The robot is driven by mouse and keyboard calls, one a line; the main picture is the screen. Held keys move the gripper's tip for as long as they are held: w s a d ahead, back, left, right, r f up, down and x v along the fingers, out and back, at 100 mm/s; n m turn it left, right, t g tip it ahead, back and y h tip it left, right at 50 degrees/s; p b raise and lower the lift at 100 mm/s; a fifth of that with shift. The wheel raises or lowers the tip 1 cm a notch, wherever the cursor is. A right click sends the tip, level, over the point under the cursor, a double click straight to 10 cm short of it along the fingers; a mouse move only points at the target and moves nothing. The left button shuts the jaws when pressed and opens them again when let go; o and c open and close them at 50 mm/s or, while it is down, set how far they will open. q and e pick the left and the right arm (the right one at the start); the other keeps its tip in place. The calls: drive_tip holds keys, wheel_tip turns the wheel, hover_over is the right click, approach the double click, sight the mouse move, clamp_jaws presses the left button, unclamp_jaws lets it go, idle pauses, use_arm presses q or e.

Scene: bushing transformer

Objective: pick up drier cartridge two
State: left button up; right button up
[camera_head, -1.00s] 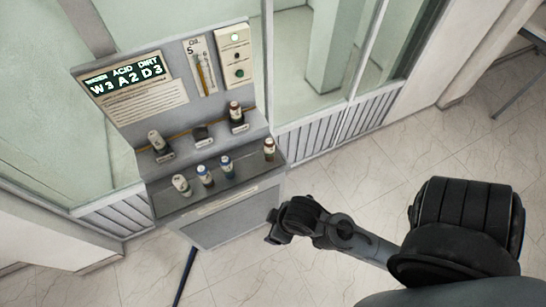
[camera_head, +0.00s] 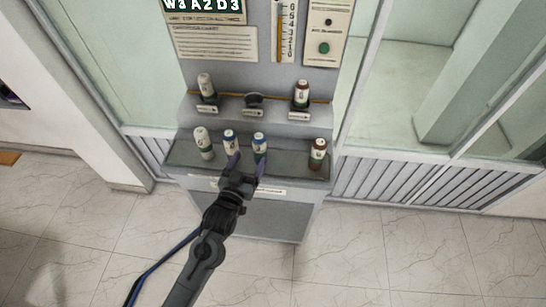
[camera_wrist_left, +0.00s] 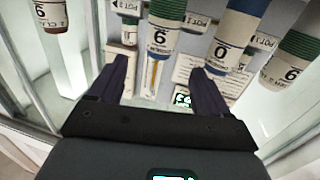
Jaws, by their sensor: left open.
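I cannot read which is drier cartridge two. My left gripper (camera_head: 248,165) is open just in front of the two white-and-blue ones. In the left wrist view one cartridge (camera_wrist_left: 166,28) lies between the lines of its two fingers (camera_wrist_left: 160,88), apart from both, and a blue-ended one (camera_wrist_left: 237,40) is just right. My right gripper is not in view.
The upper shelf holds a grey-and-white cartridge (camera_head: 206,87), a dark empty-looking holder (camera_head: 253,101) and a brown-and-white cartridge (camera_head: 302,94). A panel with a display (camera_head: 203,5) rises behind. Open tiled floor lies in front of the cabinet (camera_head: 260,210).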

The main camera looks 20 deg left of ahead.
sight(261, 135)
use_arm(q)
drive_tip(key=w, duration=0.5)
drive_tip(key=shift+r, duration=0.1)
drive_tip(key=shift+w+d+b, duration=0.15)
drive_tip(key=shift+w+b, duration=0.2)
drive_tip(key=shift+w, duration=2.75)
drive_tip(key=shift+c, duration=0.4)
clamp_jaws()
